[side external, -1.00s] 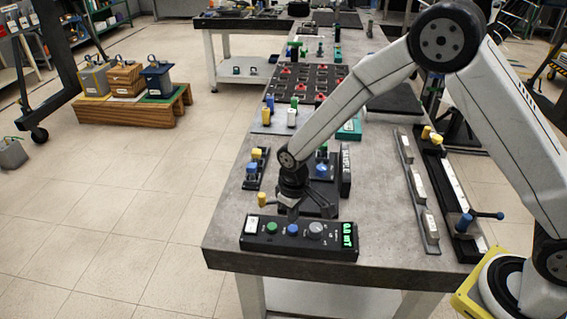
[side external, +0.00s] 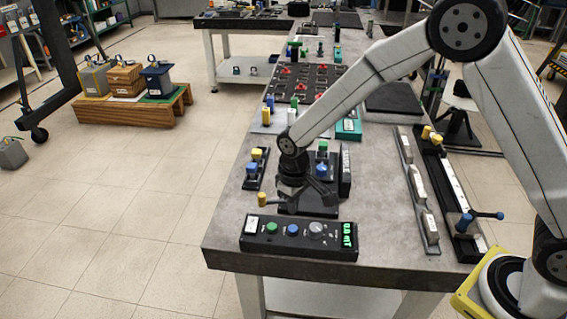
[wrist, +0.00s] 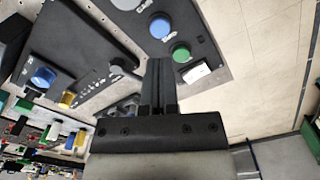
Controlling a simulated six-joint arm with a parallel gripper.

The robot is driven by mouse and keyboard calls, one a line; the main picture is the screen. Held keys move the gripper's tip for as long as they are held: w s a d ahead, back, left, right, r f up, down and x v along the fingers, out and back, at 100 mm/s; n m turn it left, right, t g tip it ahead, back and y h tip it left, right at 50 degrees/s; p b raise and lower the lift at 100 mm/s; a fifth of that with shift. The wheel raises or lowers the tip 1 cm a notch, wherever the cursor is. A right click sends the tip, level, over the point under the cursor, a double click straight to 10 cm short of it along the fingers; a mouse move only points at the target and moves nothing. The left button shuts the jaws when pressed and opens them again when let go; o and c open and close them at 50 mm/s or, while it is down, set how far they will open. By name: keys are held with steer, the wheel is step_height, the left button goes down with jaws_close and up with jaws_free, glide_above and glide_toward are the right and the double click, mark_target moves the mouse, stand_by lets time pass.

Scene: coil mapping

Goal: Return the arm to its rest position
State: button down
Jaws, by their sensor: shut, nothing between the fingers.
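My gripper (side external: 287,207) hangs low over the near end of the grey bench (side external: 215,235), just behind the black control box (side external: 262,240). Its fingers are shut and hold nothing. In the wrist view my gripper (wrist: 158,68) shows its fingers together at the middle, with the control box's blue button (wrist: 160,27) and green button (wrist: 180,53) beyond them. In the side view the arm reaches in from the right, bent at a high elbow. Contact between the fingertips and anything below cannot be told.
A black stand (side external: 322,205) with a blue knob is right beside my gripper. A black block marked SAMPLE (side external: 345,170) stands to its right. A small panel with yellow and blue knobs (side external: 256,168) lies at left. Long rails (side external: 420,195) run along the bench's right side.

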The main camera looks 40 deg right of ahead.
steer(key=s+d+r+m+t, duration=0.1)
steer(key=s+d+r, duration=0.2)
steer(key=s+d, duration=0.3)
steer(key=s+d+r+m+t, duration=0.1)
steer(key=s+d+r, duration=0.3)
steer(key=s, duration=0.5)
steer(key=shift+s+d+r+m+t, duration=0.25)
steer(key=shift+d+m, duration=0.25)
steer(key=shift+d, duration=0.35)
steer(key=shift+w, duration=0.1)
stand_by(0.9)
